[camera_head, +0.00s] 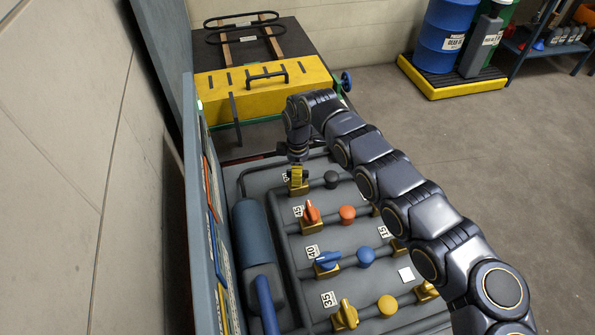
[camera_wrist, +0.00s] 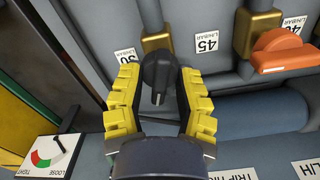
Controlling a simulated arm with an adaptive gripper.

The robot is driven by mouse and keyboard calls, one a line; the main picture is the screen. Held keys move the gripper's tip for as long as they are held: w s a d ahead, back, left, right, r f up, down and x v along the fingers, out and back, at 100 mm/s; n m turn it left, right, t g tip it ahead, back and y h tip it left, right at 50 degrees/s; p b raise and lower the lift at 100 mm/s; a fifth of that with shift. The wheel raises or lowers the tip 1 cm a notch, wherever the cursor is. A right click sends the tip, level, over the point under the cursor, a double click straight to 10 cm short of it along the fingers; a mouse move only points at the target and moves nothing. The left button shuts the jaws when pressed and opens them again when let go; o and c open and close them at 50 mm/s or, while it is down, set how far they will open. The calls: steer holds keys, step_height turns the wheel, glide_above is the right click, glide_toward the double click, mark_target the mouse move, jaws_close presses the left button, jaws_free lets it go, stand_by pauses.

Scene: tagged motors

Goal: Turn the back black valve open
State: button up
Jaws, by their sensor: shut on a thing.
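The back black valve handle (camera_wrist: 157,75) shows in the wrist view between the yellow fingers of my gripper (camera_wrist: 156,100). It is mounted on a brass body (camera_wrist: 156,43) on a grey pipe, and its white pointer mark faces the palm. My gripper is shut on this handle. In the head view my gripper (camera_head: 297,173) comes down from above on the brass valve body (camera_head: 298,190) at the back of the panel. The handle itself is mostly hidden there by the gripper.
A round black knob (camera_head: 331,179) sits just right of the valve. Orange (camera_head: 312,212), blue (camera_head: 327,259) and yellow (camera_head: 349,313) valve handles follow toward the front. In the wrist view the orange handle (camera_wrist: 285,50) is right of my gripper and a tight/loose dial (camera_wrist: 47,154) is lower left.

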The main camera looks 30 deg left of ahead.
steer(key=shift+d+f+n, duration=0.1)
steer(key=shift+f+n, duration=0.05)
steer(key=shift+n, duration=1.85)
steer(key=o, duration=1.2)
steer(key=shift+r, duration=0.2)
step_height(320, 180, up, 12)
steer(key=shift+f, duration=0.1)
steer(key=shift+w, duration=0.1)
